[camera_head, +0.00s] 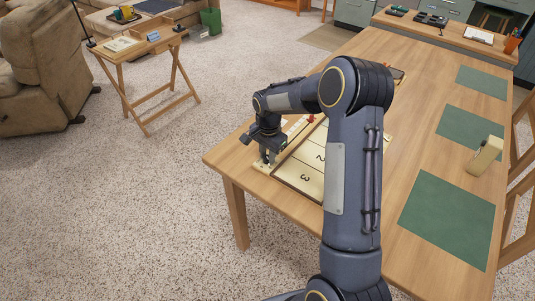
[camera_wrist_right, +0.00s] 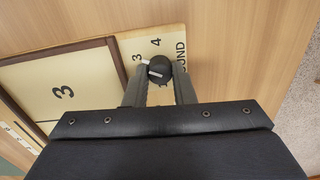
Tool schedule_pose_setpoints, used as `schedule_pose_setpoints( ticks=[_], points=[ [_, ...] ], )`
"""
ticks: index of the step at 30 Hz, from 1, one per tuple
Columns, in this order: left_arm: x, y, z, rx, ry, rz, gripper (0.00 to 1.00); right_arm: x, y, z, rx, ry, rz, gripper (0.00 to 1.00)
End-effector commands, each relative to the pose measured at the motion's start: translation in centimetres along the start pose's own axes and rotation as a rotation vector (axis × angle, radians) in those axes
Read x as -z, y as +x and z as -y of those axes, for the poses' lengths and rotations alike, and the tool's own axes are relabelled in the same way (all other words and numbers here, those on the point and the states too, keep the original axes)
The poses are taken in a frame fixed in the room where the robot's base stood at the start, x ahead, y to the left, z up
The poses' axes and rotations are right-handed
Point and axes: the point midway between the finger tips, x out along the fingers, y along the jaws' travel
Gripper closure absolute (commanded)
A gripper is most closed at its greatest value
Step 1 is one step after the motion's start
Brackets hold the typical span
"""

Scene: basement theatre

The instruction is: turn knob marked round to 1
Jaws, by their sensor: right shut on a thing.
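The round knob (camera_wrist_right: 160,70) is black with a white mark and sits on a cream panel (camera_wrist_right: 170,42) printed with 3, 4 and part of the word ROUND. The white mark faces left in the wrist view, on the side of the 3; its exact setting is hard to tell. My right gripper (camera_wrist_right: 160,82) is shut on the knob, one finger on each side. The finger and palm hide the rest of the dial's numbers. In the head view my right gripper (camera_head: 266,154) points down at the table's left edge and hides the knob.
A dark-framed cream board (camera_wrist_right: 62,92) with numbered fields lies beside the panel on the wooden table (camera_head: 290,215).

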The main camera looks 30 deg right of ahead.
Motion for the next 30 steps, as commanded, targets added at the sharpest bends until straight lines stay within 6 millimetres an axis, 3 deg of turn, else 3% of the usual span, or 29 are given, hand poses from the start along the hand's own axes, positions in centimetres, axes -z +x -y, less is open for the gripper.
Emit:
schedule_pose_setpoints(
  ticks=[11,30],
  points=[
    [-0.03,0.06,0.03,0.0,0.0,0.0,0.24,-0.02,-0.02,0.08,0.002,-0.142,0.005,1.0],
    [-0.03,0.06,0.03,0.0,0.0,0.0,0.24,-0.03,-0.05,0.18,0.001,-0.731,0.021,1.0]
  ],
)
